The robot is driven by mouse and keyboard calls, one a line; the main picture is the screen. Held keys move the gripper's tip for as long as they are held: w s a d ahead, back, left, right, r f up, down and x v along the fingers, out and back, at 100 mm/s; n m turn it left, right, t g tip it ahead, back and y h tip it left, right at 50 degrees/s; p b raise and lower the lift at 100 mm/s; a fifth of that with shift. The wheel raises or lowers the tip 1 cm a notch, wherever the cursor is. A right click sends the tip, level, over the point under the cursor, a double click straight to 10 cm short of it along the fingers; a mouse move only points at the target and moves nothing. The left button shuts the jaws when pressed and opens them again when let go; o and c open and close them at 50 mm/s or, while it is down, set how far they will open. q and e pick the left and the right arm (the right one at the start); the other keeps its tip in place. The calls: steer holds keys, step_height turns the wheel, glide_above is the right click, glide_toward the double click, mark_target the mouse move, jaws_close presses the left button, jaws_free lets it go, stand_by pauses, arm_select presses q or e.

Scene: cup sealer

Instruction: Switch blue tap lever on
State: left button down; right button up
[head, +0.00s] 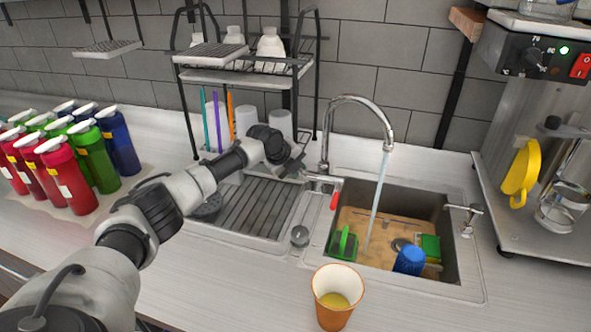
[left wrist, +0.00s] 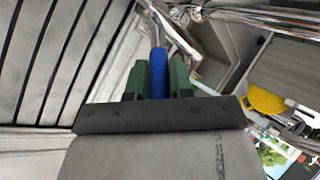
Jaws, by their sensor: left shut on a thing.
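The chrome tap (head: 357,101) stands behind the sink (head: 455,255), and a pale stream of water (head: 377,205) runs from its spout into the basin. A red lever (head: 335,200) shows at the sink's left rim. My left gripper (head: 298,168) is at the tap's base, left of the spout. In the left wrist view, the green fingers of my left gripper (left wrist: 159,86) are shut on the blue lever (left wrist: 157,70), which lies between them. In the head view the blue lever is hidden by my gripper. My right gripper is in neither view.
The basin holds a blue cup (head: 409,260) and green items. An orange cup (head: 336,298) stands on the counter in front. A drying rack (head: 245,65) stands behind my left arm. Several red, green and blue bottles (head: 72,180) stand at left. A machine (head: 535,200) is at right.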

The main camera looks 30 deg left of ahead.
arm_select(q)
steer(key=c, duration=1)
jaws_free()
steer(key=b+v, duration=0.2)
steer(key=v, duration=0.8)
steer(key=shift+s+r+b, duration=0.25)
steer(key=shift+r+b, duration=0.05)
steer(key=shift+b, duration=0.05)
steer(key=shift+f, duration=0.15)
